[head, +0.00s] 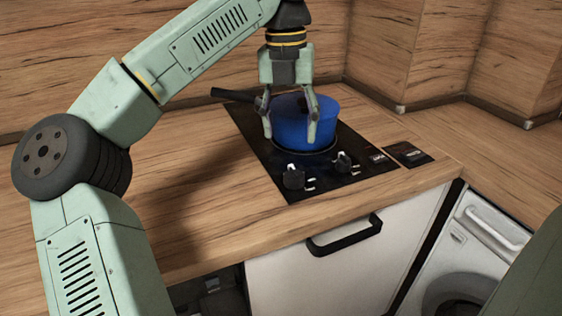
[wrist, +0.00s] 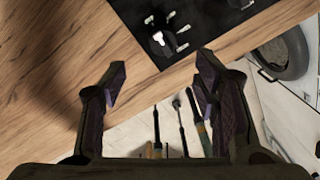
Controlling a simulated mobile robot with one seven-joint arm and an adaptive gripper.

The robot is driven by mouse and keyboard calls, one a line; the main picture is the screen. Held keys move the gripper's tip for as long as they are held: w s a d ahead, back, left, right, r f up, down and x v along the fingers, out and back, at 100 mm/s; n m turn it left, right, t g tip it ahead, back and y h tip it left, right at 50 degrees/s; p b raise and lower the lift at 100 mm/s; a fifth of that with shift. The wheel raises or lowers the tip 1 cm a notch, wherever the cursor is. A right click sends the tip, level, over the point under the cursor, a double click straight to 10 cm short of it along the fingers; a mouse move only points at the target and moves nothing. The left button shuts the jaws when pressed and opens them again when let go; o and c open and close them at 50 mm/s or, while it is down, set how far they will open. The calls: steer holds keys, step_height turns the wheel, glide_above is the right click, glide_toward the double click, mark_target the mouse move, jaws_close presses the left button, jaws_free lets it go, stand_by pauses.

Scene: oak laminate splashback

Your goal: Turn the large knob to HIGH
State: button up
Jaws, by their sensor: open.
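Two dark knobs stand at the front of the black hob (head: 265,150). The left knob (head: 293,177) is nearer the front left corner and looks slightly larger; the other knob (head: 342,162) is to its right. Both have pale marks beside them, too small to read. The left knob (wrist: 160,42) also shows at the top of the wrist view with a white pointer. My gripper (head: 290,137) is open and empty, fingers pointing down, in front of the blue pot in the head view. In the wrist view my gripper (wrist: 160,77) is apart from the knob.
A blue pot (head: 300,130) with a dark handle (head: 232,95) stands on the hob behind the knobs. The wooden counter (head: 215,215) is clear at left. Several long-handled tools (wrist: 181,125) lie beyond the counter edge in the wrist view.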

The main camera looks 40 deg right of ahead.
mark_target(293, 171)
steer(key=f, duration=0.7)
steer(key=s+f+p, duration=0.1)
steer(key=f, duration=0.2)
steer(key=shift+d+f, duration=0.2)
steer(key=shift+c, duration=0.5)
steer(key=c, duration=1.1)
steer(key=shift+o, duration=0.2)
